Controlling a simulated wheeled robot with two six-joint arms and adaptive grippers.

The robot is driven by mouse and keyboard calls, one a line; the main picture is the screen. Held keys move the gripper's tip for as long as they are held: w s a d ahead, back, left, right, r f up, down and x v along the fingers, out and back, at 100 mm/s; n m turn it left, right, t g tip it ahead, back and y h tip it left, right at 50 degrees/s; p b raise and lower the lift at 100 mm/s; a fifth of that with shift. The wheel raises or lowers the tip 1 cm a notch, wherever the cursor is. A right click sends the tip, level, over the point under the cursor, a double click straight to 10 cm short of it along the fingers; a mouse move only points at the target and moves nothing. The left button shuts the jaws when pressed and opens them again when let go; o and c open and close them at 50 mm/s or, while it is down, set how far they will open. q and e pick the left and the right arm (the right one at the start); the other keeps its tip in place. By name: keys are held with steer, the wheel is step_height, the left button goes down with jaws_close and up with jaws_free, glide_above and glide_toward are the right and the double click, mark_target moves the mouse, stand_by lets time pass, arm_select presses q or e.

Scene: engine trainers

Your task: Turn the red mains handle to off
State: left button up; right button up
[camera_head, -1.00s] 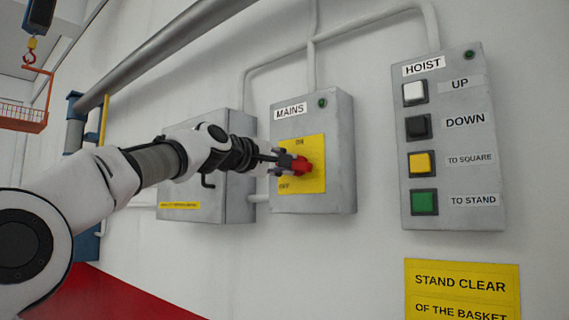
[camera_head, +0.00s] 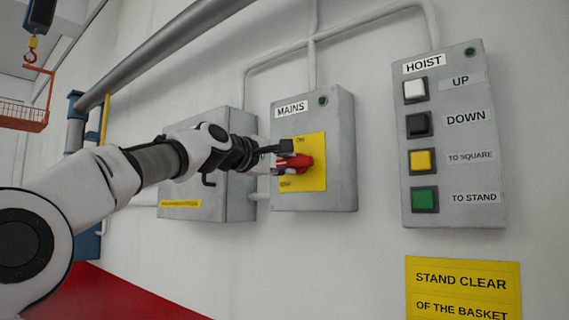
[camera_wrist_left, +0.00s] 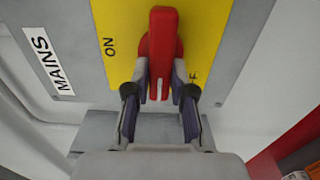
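The red mains handle (camera_head: 296,163) is on the yellow plate (camera_head: 316,178) of the grey MAINS box, with ON printed at its top and OFF at its lower left. In the left wrist view the handle (camera_wrist_left: 162,48) lies lengthwise between the ON and OFF lettering, and the OFF word is partly covered by a finger. My left gripper (camera_wrist_left: 160,80) has one finger on each side of the handle's near end, close against it. In the head view my left gripper (camera_head: 284,156) reaches it from the left. My right gripper is not in view.
The grey HOIST panel (camera_head: 452,210) with several buttons is to the right. Another grey box (camera_head: 228,205) stands left of the MAINS box, behind my left arm. A yellow sign (camera_head: 462,288) is at lower right. Conduits run above; open wall separates the boxes.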

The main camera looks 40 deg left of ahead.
arm_select(q)
steer(key=o, duration=0.3)
steer(key=shift+w, duration=0.1)
steer(key=shift+o, duration=0.2)
